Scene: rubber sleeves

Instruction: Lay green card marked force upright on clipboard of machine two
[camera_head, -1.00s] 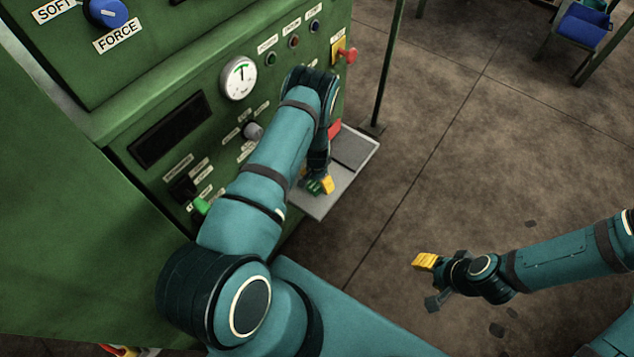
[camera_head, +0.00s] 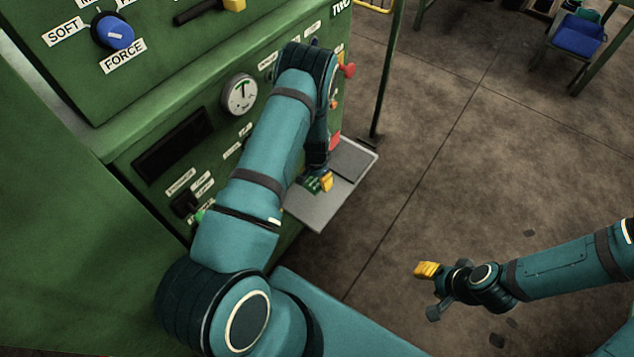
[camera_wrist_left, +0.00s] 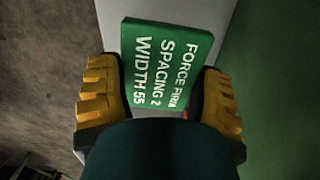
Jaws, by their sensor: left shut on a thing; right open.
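The green card (camera_wrist_left: 158,65), printed FORCE FIRM, SPACING 2, WIDTH 55, is between the yellow fingers of my left gripper (camera_wrist_left: 160,105). In the left wrist view its lettering is turned on its side. In the head view only a small part of the card (camera_head: 312,184) shows beside my left gripper (camera_head: 319,183). The gripper is shut on it over a grey board (camera_head: 318,210) jutting from the green machine (camera_head: 150,115) marked TWO. I cannot tell whether card and board touch. My right gripper (camera_head: 428,283) is open and empty, over the floor at right.
A red knob (camera_head: 347,70) sticks out above. A thin post (camera_head: 388,80) stands behind. Open floor lies right of the board.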

